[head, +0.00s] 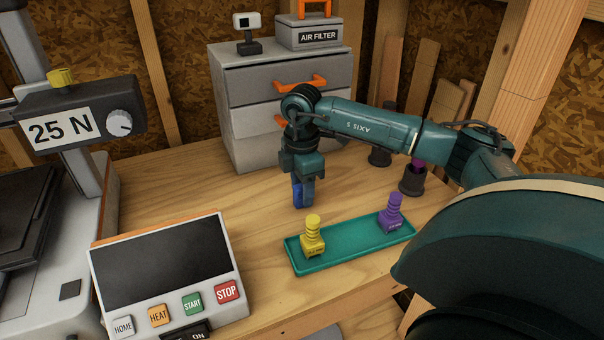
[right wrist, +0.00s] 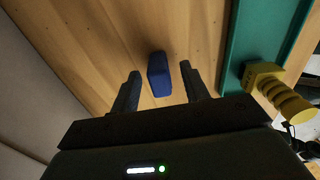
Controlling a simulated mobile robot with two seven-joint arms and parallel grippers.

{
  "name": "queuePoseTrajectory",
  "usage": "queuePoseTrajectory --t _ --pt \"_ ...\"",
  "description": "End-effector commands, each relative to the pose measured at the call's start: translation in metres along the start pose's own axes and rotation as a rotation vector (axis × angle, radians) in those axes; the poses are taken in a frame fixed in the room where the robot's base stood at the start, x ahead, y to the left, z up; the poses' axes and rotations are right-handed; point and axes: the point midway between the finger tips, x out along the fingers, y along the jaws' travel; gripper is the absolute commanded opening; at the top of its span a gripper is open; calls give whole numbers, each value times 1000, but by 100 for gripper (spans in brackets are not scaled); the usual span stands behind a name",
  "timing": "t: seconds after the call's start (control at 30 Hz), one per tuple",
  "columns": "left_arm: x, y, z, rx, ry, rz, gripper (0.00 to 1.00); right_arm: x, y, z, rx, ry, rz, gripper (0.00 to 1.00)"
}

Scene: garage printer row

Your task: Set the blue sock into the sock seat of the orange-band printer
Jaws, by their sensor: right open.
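The blue sock (head: 297,196) is a small blue block at my right gripper's fingertips, above or on the wooden bench; I cannot tell if it touches the bench. In the right wrist view the sock (right wrist: 159,76) lies between and slightly beyond the two spread fingers, with a gap on each side. My right gripper (head: 304,190) points down and is open around it. The printer's control panel (head: 165,264) at lower left has a thin orange strip along its top edge. I cannot make out a sock seat. My left gripper is not in view.
A teal tray (head: 348,246) holds a yellow nozzle-like part (head: 312,238) and a purple one (head: 392,213), close to my right gripper. A grey drawer cabinet (head: 245,125) stands behind. Dark cups (head: 412,183) stand behind my right arm. A "25 N" unit (head: 70,115) stands left.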

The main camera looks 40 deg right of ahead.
Motion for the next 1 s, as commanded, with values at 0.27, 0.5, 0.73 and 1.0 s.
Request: queuePoseTrajectory --t 0.27,0.5,0.73,1.0 --pt "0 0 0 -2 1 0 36 3 0 0 -1 1 1 45" --pt "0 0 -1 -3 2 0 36 3 0 0 -1 1 1 31" --pt "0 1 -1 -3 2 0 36 3 0 0 -1 1 1 12" --pt "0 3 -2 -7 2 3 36 2 0 0 -1 1 1 0"
